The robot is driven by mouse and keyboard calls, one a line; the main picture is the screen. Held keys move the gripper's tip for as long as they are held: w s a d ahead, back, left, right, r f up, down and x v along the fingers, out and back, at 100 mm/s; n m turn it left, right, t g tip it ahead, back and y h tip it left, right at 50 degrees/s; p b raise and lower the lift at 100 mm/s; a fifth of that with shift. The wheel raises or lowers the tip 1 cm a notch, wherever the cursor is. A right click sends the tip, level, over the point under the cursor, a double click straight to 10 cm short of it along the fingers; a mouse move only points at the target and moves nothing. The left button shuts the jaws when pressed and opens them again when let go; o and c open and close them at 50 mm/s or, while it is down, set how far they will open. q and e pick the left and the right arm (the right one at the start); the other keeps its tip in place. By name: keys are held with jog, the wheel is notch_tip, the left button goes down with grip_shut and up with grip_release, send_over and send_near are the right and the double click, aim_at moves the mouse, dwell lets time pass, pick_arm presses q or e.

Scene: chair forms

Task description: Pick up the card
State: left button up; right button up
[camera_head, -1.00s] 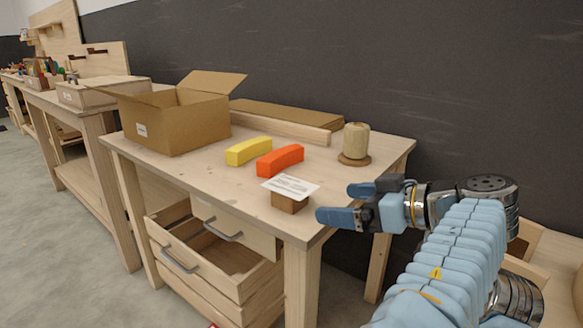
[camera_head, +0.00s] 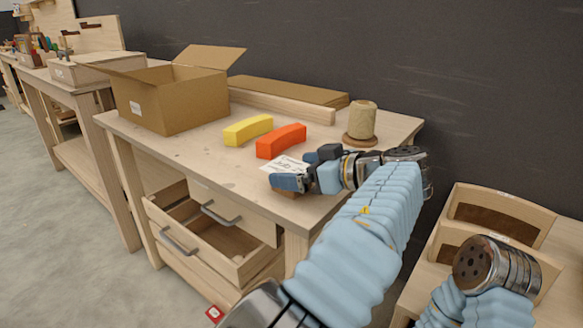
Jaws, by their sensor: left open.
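The white printed card (camera_head: 283,165) lies on a small brown wooden block (camera_head: 284,194) near the front right corner of the workbench (camera_head: 215,165). My left gripper (camera_head: 304,168) is open at the card, with its two blue fingers on either side of the card's right part. The near finger hides the card's front edge and most of the block. I cannot tell whether the fingers touch the card. Of my right arm only a part shows at the lower right; its gripper is out of view.
An orange block (camera_head: 281,141) and a yellow block (camera_head: 248,130) lie just behind the card. A spool of twine (camera_head: 362,121) stands at the right back. An open cardboard box (camera_head: 172,105) is at the left. An open drawer (camera_head: 232,243) juts out below the bench top.

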pick_arm(q)
jog(key=shift+x, duration=1.1)
jog(key=shift+c, duration=0.3)
jog(key=c, duration=0.8)
jog(key=shift+r, duration=0.15)
